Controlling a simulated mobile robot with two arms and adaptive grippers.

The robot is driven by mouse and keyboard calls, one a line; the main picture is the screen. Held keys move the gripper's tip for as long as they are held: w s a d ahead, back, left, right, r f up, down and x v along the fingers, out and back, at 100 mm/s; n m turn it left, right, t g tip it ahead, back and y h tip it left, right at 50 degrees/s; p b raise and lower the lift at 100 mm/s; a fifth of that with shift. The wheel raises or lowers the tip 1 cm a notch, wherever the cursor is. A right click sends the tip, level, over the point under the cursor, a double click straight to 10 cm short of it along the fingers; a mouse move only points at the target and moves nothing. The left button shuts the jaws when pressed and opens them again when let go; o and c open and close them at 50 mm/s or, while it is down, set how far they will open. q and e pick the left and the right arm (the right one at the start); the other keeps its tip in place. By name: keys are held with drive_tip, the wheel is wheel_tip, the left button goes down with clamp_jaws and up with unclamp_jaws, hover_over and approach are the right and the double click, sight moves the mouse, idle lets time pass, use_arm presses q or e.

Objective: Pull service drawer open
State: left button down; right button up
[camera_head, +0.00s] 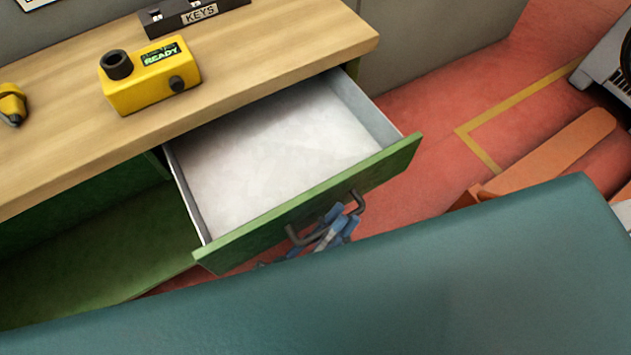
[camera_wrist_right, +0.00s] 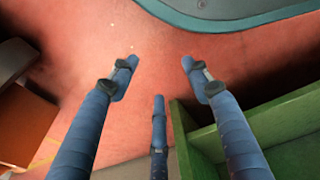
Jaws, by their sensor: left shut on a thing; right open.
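The service drawer (camera_head: 290,145) stands pulled out from under the wooden bench, with pale empty floor inside and a green front (camera_head: 385,172). Its dark bar handle (camera_head: 355,203) is on the outer face of that front. My left gripper (camera_head: 335,225), with blue fingers, is shut on the handle, which partly hides the fingers. My right gripper (camera_wrist_right: 158,68) shows only in the right wrist view. Its blue fingers are spread and empty above the red floor.
The wooden bench top (camera_head: 255,65) holds a yellow device marked READY (camera_head: 150,88), a KEYS rack (camera_head: 195,14) and a yellow tool (camera_head: 12,104). Red floor (camera_head: 430,105) with a yellow line lies right of the drawer. Green panels (camera_wrist_right: 215,145) stand close beside my right fingers.

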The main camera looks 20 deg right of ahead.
use_arm(q)
drive_tip(key=shift+s+d+f, duration=0.1)
drive_tip(key=shift+s+d, duration=0.15)
drive_tip(key=shift+s, duration=0.65)
drive_tip(key=shift+s+d, duration=0.2)
drive_tip(key=shift+s, duration=0.65)
use_arm(e)
drive_tip(key=shift+s+d+f, duration=0.1)
drive_tip(key=shift+s+f, duration=0.4)
drive_tip(key=shift+f, duration=0.1)
use_arm(q)
drive_tip(key=c, duration=1.9)
unclamp_jaws()
drive_tip(key=shift+c, duration=0.2)
drive_tip(key=v, duration=1.2)
